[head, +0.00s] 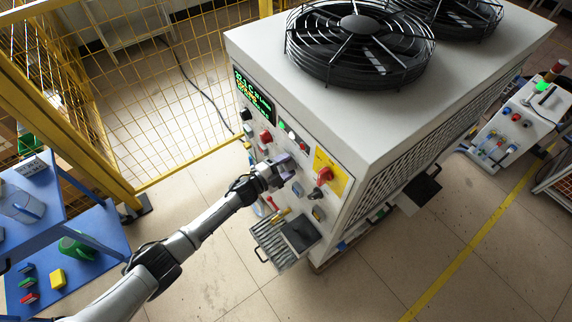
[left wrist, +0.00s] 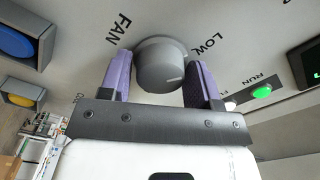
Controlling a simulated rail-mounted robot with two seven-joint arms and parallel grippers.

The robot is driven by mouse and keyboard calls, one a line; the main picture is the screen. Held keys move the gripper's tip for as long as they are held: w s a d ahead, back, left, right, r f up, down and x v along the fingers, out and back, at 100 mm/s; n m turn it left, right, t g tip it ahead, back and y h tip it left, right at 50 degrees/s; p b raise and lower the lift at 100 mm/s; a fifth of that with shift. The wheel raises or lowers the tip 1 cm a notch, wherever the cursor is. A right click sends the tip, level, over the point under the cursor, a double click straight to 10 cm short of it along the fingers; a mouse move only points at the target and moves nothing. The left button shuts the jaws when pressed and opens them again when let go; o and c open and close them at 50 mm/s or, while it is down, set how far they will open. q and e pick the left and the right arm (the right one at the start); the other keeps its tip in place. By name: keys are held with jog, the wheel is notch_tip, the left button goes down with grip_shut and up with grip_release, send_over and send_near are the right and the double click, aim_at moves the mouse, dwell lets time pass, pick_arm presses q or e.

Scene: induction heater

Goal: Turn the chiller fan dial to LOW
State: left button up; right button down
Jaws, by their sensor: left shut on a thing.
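The fan dial (left wrist: 163,65) is a round grey knob on the chiller's white front panel. In the left wrist view it sits between the word FAN (left wrist: 120,31) and the word LOW (left wrist: 201,41). A short pale mark shows on the knob's lower right part. My left gripper (left wrist: 160,80) has its two purple fingers on either side of the dial, shut on it. In the head view the left gripper (head: 283,172) is at the front panel of the chiller (head: 340,150) and hides the dial.
A green-lit RUN button (left wrist: 261,92) is close to the right finger. On the panel are a display (head: 254,95) and a red switch on a yellow plate (head: 325,175). An open tray (head: 270,240) juts out below. A yellow fence (head: 190,155) and blue cart (head: 100,245) stand left.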

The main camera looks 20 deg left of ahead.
dwell(0.5)
pick_arm(q)
jog(key=o, duration=0.8)
jog(key=shift+c, duration=0.2)
jog(key=shift+s, duration=0.1)
jog(key=p+v, duration=0.1)
jog(key=v, duration=1.2)
jog(key=shift+s+a, duration=0.25)
jog(key=shift+s, duration=0.05)
